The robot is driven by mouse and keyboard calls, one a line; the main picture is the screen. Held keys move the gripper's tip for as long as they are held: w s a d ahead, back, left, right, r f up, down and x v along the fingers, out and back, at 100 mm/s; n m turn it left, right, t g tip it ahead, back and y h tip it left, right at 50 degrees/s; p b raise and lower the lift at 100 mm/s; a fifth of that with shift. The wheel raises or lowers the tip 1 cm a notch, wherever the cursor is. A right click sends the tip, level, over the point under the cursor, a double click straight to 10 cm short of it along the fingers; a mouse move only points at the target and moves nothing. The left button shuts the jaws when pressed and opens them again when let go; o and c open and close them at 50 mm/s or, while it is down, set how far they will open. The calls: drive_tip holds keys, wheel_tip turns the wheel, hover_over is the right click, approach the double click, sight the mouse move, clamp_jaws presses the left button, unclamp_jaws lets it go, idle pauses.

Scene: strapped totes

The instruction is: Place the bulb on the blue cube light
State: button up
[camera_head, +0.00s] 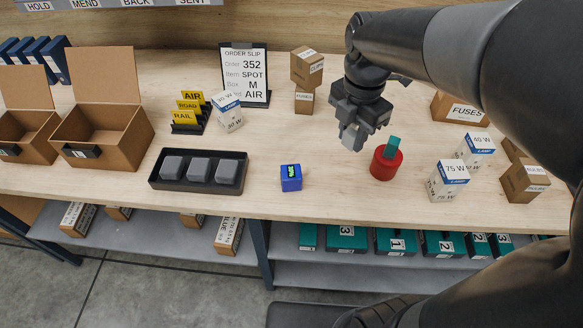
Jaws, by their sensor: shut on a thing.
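The blue cube light (291,182) stands on the bench, right of the black tray. Its dark top shows a green mark. My gripper (353,138) is above the bench, to the right of and farther back than the blue cube. It points down and is shut on a small pale grey thing. The thing is mostly hidden by the fingers, so I cannot tell whether it is the bulb. No bare bulb shows elsewhere. Lamp boxes stand on the bench: a 30 W box (229,116), a 75 W box (447,184) and a 40 W box (474,153).
A red cylinder (386,167) with a teal block on top stands close right of my gripper. A black tray (198,188) holds grey blocks. The bench around the blue cube is clear.

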drive_tip(key=shift+s+a, duration=0.25)
drive_tip(key=shift+a, duration=0.2)
hover_over(291, 171)
wheel_tip(291, 171, down, 7)
drive_tip(key=shift+s+r, duration=0.1)
drive_tip(key=shift+f, duration=2.1)
drive_tip(key=shift+f, duration=0.15)
drive_tip(key=o, duration=1)
drive_tip(key=shift+c, duration=0.2)
